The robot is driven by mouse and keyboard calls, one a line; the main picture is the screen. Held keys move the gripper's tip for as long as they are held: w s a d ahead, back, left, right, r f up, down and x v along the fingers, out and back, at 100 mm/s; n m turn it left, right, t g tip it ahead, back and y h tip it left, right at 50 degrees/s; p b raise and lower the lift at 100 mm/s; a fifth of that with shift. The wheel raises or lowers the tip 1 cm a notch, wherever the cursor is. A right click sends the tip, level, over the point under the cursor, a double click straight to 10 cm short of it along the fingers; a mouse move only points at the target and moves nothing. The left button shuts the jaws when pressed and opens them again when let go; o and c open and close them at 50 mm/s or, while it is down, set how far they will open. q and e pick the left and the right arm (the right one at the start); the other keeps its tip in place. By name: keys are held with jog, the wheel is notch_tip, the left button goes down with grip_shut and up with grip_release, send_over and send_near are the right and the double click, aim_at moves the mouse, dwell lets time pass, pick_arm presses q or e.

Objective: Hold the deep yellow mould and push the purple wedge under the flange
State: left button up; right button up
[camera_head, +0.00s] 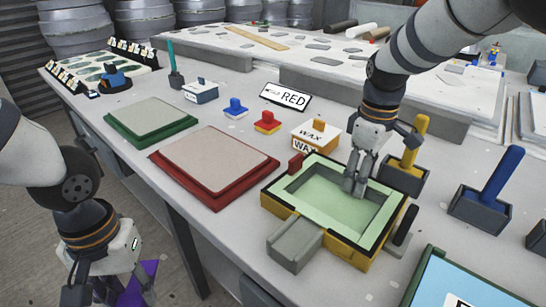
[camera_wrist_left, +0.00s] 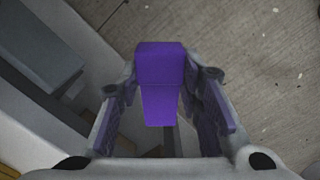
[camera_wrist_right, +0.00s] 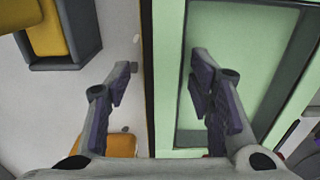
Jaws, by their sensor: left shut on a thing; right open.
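The deep yellow mould (camera_head: 352,257) sits on the bench at centre right, with a black rim and a pale green hollow that also shows in the right wrist view (camera_wrist_right: 235,60). My right gripper (camera_head: 354,188) is open at the mould's far wall. In the right wrist view (camera_wrist_right: 163,72) its fingers straddle the line of that wall, one over the hollow, one over the bench; contact is unclear. My left gripper (camera_head: 118,292) is shut on the purple wedge (camera_wrist_left: 160,75), low at the bottom left, off the bench's front edge over the floor. The wedge (camera_head: 138,284) is partly hidden by fingers.
A grey block (camera_head: 294,245) stands against the mould's front left side. A red-edged mould (camera_head: 213,161) and a green-edged one (camera_head: 150,118) lie to the left. A wax box (camera_head: 315,136) and brush holders (camera_head: 478,213) stand near. A blue panel (camera_head: 440,285) is at front right.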

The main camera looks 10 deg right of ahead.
grip_shut()
grip_release()
notch_tip(320, 180, up, 12)
jog(key=shift+f, duration=0.2)
jog(key=shift+c, duration=0.3)
jog(key=shift+r, duration=0.25)
jog(key=shift+c, duration=1.1)
